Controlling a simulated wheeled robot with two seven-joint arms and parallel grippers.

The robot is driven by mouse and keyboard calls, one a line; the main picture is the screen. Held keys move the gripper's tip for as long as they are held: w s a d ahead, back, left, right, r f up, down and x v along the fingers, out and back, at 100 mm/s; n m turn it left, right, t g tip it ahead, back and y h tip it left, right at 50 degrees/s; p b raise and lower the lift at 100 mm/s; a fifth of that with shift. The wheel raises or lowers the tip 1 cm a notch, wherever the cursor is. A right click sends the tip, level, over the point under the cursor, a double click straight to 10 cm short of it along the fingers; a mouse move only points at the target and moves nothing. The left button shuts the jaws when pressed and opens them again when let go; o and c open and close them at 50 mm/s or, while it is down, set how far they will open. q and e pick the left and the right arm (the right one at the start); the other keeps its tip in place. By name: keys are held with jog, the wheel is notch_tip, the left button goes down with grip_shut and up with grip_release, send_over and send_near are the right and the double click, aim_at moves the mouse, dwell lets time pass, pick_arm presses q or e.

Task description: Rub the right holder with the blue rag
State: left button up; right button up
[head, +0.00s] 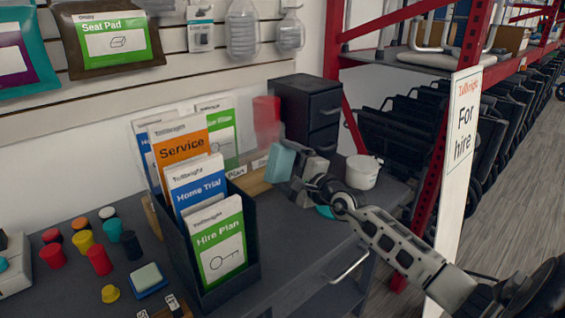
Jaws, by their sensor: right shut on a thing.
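My right gripper (297,172) comes in from the right and is shut on a light blue folded piece (280,162), which looks like the blue rag. The rag is held above the desk, just in front of and to the right of a clear upright holder with a red part (267,118), which seems to be the right holder. I cannot tell whether the rag touches it. The holder's lower part is partly hidden by the rag and the leaflets. A wooden base with small labels (251,182) runs below. My left gripper is not in view.
A dark rack of leaflets (252,268) stands in front. A small black drawer unit (305,100) and a white pot (363,171) stand near the gripper. Several coloured pegs (99,259) and a sponge (147,277) are at left.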

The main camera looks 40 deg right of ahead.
aim_at(255, 144)
pick_arm(q)
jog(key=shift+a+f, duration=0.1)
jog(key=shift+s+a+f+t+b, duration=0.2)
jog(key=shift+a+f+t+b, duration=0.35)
jog(key=shift+b, duration=0.5)
pick_arm(e)
jog(key=shift+w+a+r, duration=0.1)
jog(key=shift+w+r, duration=0.1)
jog(key=shift+w, duration=0.95)
jog(key=shift+w+a+r, duration=0.15)
jog(key=shift+w+r, duration=0.1)
jog(key=shift+w, duration=0.95)
jog(key=shift+w+a+r, duration=0.1)
jog(key=shift+w+r, duration=0.1)
jog(key=shift+w, duration=0.95)
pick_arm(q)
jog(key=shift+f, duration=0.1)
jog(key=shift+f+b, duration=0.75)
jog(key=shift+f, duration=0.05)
pick_arm(e)
jog(key=shift+w, duration=1)
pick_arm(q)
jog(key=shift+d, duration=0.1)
